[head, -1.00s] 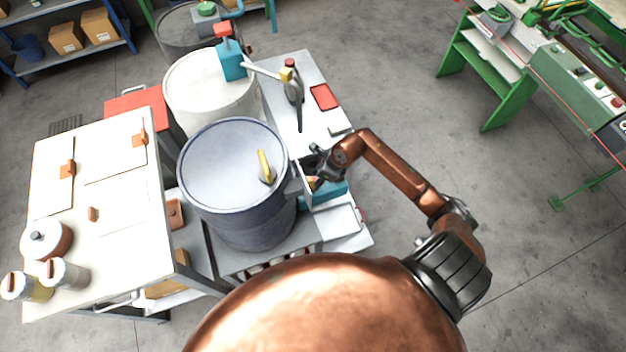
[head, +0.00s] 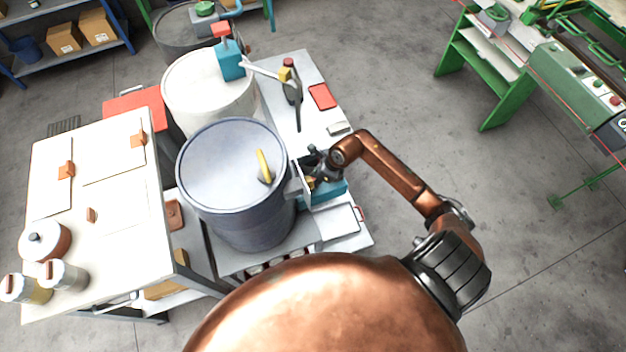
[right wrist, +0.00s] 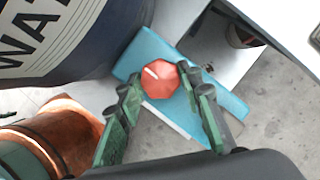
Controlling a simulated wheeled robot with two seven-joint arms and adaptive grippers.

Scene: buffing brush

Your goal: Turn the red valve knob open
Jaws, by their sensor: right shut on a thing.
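The red valve knob (right wrist: 160,80) shows in the right wrist view, faceted, with a white mark on its face. It sits between the two green fingers of my right gripper (right wrist: 159,76), which is shut on it. In the head view my right gripper (head: 316,178) is at the right side of the blue-grey drum; the knob is mostly hidden there behind the gripper and a pale panel. My left gripper is not in view.
The blue-grey drum (head: 225,165) with a yellow handle (head: 263,164) stands close left of the gripper. A teal block (head: 333,191) lies below it. A white drum (head: 205,90) stands behind. A white-topped table (head: 110,215) is at left. Open floor lies to the right.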

